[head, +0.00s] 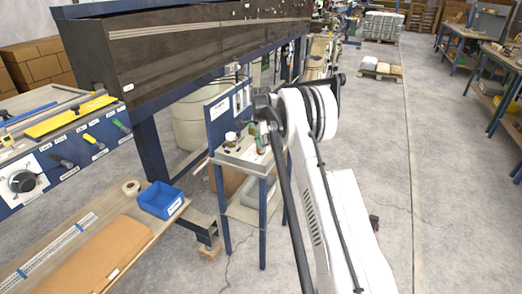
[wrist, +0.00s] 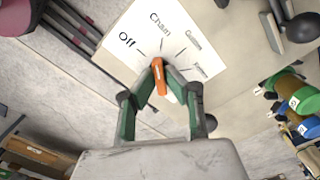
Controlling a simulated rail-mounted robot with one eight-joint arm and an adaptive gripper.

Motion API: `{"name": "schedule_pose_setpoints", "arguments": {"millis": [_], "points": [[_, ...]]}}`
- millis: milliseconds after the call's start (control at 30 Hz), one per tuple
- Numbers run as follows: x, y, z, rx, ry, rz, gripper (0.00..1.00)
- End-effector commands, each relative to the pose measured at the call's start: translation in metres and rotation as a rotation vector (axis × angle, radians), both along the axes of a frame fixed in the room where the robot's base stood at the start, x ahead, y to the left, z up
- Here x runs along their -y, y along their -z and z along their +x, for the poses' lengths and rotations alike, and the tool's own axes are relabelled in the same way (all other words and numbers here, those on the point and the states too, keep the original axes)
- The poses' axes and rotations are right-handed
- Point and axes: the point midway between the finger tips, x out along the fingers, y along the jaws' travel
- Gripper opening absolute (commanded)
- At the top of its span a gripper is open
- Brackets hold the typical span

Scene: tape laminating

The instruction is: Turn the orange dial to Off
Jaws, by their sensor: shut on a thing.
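The orange dial (wrist: 160,82) sits on a white label plate (wrist: 113,48) in the wrist view. The plate reads "Off" at upper left and "Chain" at the top, with two more labels to the right that are hard to read. The dial stands nearly upright in the picture, its upper end pointing roughly toward the Chain mark. My gripper (wrist: 159,68) has its two green-padded fingers closed on the dial from either side. In the head view my white arm hides most of the area around the gripper, and I cannot make out the dial there.
A small blue-legged stand (head: 234,157) carries small items beside my arm. Green and blue rolls (wrist: 285,100) and a dark knob (wrist: 300,27) lie right of the plate. A long dark machine beam (head: 190,45) runs at upper left. Open floor (head: 375,130) lies to the right.

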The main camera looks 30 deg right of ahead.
Motion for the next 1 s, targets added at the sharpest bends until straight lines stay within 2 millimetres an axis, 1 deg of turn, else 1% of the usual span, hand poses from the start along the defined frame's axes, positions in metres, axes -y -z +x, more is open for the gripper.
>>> {"name": "schedule_pose_setpoints", "arguments": {"millis": [100, 500, 733, 1000], "points": [[0.0000, 0.0027, 0.0002, 0.001, -0.097, 0.000, 0.00], [0.0000, 0.0013, 0.0001, 0.001, -0.417, 0.000, 0.00], [0.0001, 0.0007, 0.0002, 0.001, -0.535, 0.000, 0.00], [0.0001, -0.0001, 0.0003, 0.001, -0.595, 0.000, 0.00]]}}
